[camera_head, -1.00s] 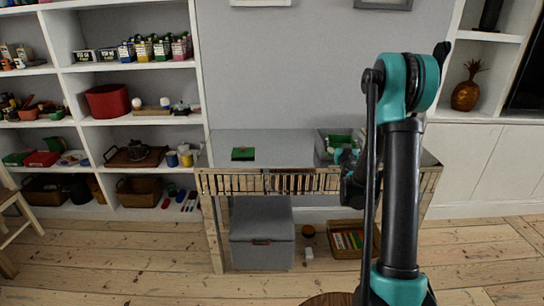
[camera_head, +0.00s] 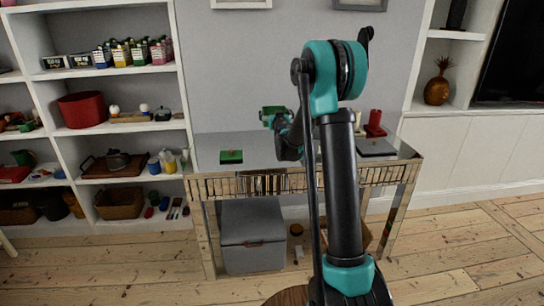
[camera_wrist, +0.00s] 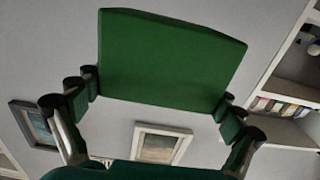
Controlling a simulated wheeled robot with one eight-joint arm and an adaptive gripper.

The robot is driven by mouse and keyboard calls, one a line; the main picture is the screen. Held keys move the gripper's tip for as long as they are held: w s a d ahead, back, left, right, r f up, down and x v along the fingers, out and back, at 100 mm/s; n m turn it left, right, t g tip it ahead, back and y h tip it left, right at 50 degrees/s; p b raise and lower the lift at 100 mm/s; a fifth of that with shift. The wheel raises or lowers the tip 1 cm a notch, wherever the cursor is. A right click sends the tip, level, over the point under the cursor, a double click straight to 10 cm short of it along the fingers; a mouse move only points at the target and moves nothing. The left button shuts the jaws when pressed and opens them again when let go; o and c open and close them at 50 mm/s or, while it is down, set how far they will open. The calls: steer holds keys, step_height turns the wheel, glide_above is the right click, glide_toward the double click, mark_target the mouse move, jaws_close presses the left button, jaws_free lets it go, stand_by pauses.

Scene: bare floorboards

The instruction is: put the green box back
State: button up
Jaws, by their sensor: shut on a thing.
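A green box (camera_wrist: 170,60) fills the upper middle of the wrist view. My gripper (camera_wrist: 156,95) is shut on it, with a finger at each side of its lower part. In the head view my gripper (camera_head: 281,120) is raised above the table's back part, left of my arm, with a small green patch of the held box (camera_head: 272,111) showing. Another flat green item with a dark edge (camera_head: 231,156) lies on the left of the mirrored table (camera_head: 205,150).
White shelves (camera_head: 178,85) with many items stand at the left. A red item (camera_head: 375,124) and a dark flat item (camera_head: 376,147) are on the table's right. A grey storage box (camera_head: 253,240) sits beneath. My arm hides part of the table.

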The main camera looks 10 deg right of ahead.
steer(key=shift+w+a+r, duration=0.2)
steer(key=shift+w+r, duration=0.15)
steer(key=shift+r, duration=0.25)
steer(key=shift+w+a+r, duration=0.15)
steer(key=shift+w+r, duration=0.2)
steer(key=shift+r, duration=0.2)
step_height(320, 180, down, 20)
steer(key=shift+r, duration=0.15)
steer(key=o, duration=0.8)
